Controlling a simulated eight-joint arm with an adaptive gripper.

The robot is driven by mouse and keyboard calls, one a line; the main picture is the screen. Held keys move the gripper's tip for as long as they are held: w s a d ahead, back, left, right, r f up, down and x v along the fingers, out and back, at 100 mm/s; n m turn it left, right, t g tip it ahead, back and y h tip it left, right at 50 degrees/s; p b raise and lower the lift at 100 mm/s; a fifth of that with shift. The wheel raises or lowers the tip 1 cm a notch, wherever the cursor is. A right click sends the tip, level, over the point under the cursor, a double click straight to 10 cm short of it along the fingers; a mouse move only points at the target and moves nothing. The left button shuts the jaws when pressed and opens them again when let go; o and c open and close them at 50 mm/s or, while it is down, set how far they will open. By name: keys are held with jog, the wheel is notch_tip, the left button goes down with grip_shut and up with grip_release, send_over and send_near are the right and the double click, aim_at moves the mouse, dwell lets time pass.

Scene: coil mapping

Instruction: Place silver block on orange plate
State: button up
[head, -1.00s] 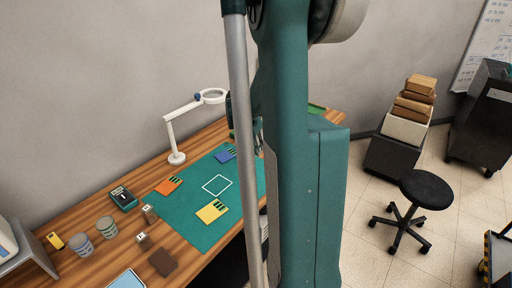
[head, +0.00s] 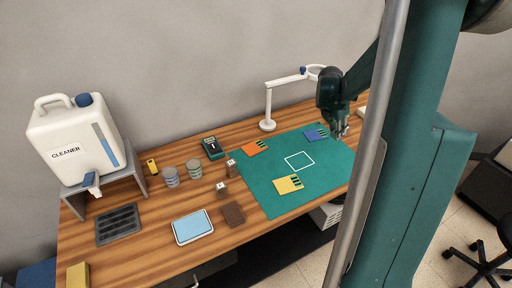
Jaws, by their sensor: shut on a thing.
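The orange plate (head: 252,149) lies flat at the back left of the green mat, with dark marks along one side and no block on it. My gripper (head: 344,133) is over the right end of the mat, to the right of the blue plate and well apart from the orange plate. It is shut on a small greyish piece that looks like the silver block, partly hidden by the fingers. Two small brownish blocks with pale marked tops, one (head: 231,170) behind the other (head: 222,190), stand on the wood left of the mat.
A blue plate (head: 314,135), a yellow plate (head: 286,185) and a white outlined square (head: 299,161) are on the mat (head: 325,180). A white lamp (head: 267,124) stands behind. Tins, a meter (head: 212,149) and a cleaner jug (head: 75,145) are left.

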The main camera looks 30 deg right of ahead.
jog(key=w+a+n+p, duration=0.2)
jog(key=w+a, duration=1)
jog(key=a, duration=0.2)
jog(key=n+t+p, duration=0.1)
jog(key=p, duration=0.1)
send_over(256, 146)
jog(key=a, duration=0.2)
jog(key=shift+s+d+r, duration=0.2)
jog(key=shift+s+r, duration=0.15)
jog(key=shift+f, duration=3.1)
jog(key=shift+f, duration=0.15)
jog(key=shift+f, duration=1.75)
jog(key=shift+f+b, duration=0.2)
jog(key=shift+b, duration=0.2)
jog(key=o, duration=0.9)
